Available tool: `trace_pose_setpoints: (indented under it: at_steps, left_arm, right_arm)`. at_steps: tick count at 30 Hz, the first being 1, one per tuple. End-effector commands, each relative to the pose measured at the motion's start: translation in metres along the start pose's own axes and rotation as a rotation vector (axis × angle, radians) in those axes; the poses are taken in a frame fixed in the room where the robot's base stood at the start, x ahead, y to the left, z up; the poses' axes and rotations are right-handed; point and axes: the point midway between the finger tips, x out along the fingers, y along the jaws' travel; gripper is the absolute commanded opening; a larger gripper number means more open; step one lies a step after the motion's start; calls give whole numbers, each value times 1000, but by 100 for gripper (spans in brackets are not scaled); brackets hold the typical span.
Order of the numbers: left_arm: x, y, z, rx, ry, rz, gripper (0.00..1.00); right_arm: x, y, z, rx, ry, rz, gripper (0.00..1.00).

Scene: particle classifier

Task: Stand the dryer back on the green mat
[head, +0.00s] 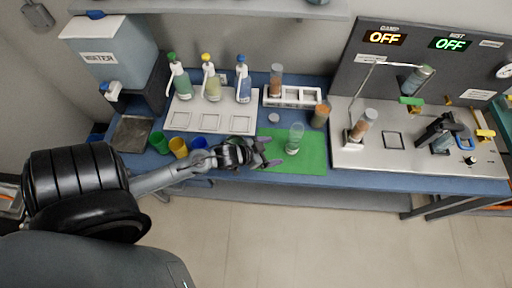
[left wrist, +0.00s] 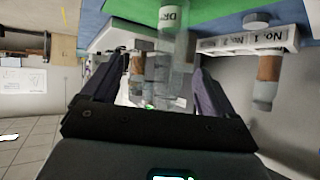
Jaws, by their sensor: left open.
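The dryer, a clear tube (head: 296,136), stands on the green mat (head: 310,163) near its middle and looks about upright. In the left wrist view the dryer (left wrist: 172,38) shows a "DRY" label and lies ahead between my fingers, with the green mat behind its lower end. My left gripper (head: 268,152) is open over the left part of the mat, left of the dryer. No contact between its fingers and the dryer can be made out. My right gripper is not in view.
A steel panel (head: 385,165) with another tube is to the right. Coloured cups (head: 179,147) and spray bottles (head: 211,84) are left. The mat's front is clear.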

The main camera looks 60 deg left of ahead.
Motion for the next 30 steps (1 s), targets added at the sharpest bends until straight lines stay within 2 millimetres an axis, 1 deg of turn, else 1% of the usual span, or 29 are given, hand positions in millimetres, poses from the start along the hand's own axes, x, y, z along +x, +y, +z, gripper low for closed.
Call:
trace_pose_setpoints:
  at_steps: [1, 4, 6, 8, 12, 15, 18, 21, 30]
  left_arm:
    - [-6, 14, -1, 1, -50, -13, 88]
    - [-23, 39, 1, 10, -183, -41, 88]
    - [-39, 56, 2, 12, -280, -49, 88]
    - [-55, 69, 3, 12, -361, -49, 88]
    - [-93, 96, 3, 8, -525, -24, 88]
    - [-115, 109, 3, 3, -611, 1, 88]
    - [-130, 117, 3, 1, -666, 21, 88]
    - [-138, 121, 3, 1, -692, 32, 88]
    - [-139, 122, 4, 1, -699, 34, 88]
  right_arm:
    - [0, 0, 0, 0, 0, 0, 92]
    - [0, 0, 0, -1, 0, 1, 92]
    - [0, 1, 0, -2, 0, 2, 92]
    - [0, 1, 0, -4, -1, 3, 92]
    - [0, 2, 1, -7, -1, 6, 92]
    - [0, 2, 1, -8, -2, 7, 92]
    - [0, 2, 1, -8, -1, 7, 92]
    - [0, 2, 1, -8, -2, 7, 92]
    - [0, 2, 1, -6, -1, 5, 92]
